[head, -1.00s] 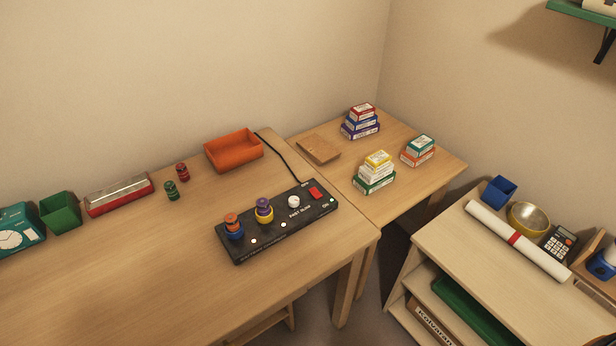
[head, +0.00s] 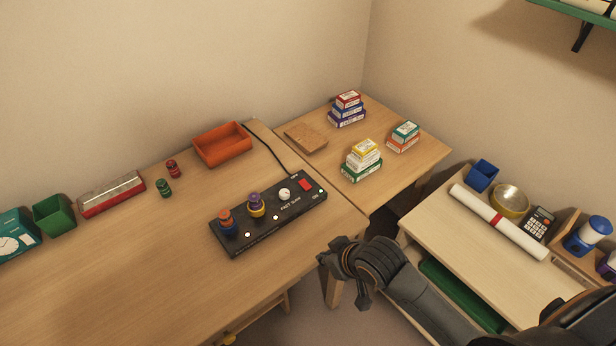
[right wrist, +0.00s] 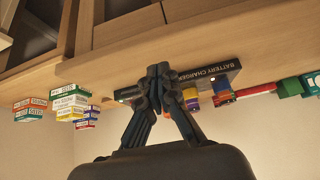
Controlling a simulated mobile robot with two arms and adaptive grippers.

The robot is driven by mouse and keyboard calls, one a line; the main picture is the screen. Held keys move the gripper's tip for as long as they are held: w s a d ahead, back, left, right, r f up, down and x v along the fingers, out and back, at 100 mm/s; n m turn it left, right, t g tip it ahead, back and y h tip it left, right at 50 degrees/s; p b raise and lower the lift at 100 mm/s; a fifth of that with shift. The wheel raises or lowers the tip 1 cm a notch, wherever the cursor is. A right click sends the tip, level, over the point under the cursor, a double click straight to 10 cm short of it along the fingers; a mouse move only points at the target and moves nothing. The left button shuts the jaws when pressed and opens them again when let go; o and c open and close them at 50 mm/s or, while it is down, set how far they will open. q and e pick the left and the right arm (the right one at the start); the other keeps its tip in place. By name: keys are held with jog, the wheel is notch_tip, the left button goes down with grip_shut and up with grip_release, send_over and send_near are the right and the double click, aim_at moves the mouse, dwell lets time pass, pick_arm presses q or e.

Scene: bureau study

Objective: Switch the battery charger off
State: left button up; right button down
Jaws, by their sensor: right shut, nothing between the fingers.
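The battery charger (head: 275,229) is a black box at the right end of the long desk. A red switch (head: 305,184) is near its right end, beside a white knob (head: 285,194). A purple-and-yellow battery (head: 256,205) and an orange-and-blue battery (head: 227,222) stand upright in it. My right gripper (head: 327,260) is shut and empty, in front of the desk edge, apart from the charger. In the right wrist view, the shut fingertips (right wrist: 158,71) partly cover the charger (right wrist: 222,73), which appears upside down. The red switch is not clear there. My left gripper is out of view.
An orange tray (head: 222,150) stands behind the charger, and a black cable runs back from it. Green (head: 164,188) and red (head: 173,169) batteries stand to the left. Stacked boxes (head: 362,160) occupy the side table. The desk front left of the charger is clear.

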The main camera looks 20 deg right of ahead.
jog(key=w+d+r+t, duration=0.1)
jog(key=w+d+r, duration=0.1)
jog(key=w, duration=0.4)
jog(key=w+d+r+t, duration=0.1)
jog(key=w+d+r, duration=0.1)
jog(key=w, duration=0.4)
jog(key=w+d+r+t+y, duration=0.1)
jog(key=w+d+r, duration=0.2)
jog(key=w, duration=0.3)
jog(key=shift+r, duration=0.55)
send_over(308, 187)
notch_tip(308, 187, down, 6)
jog(key=shift+s+d+f+p, duration=0.1)
jog(key=shift+p, duration=0.2)
notch_tip(308, 187, down, 3)
jog(key=shift+r, duration=0.2)
jog(key=shift+f, duration=0.7)
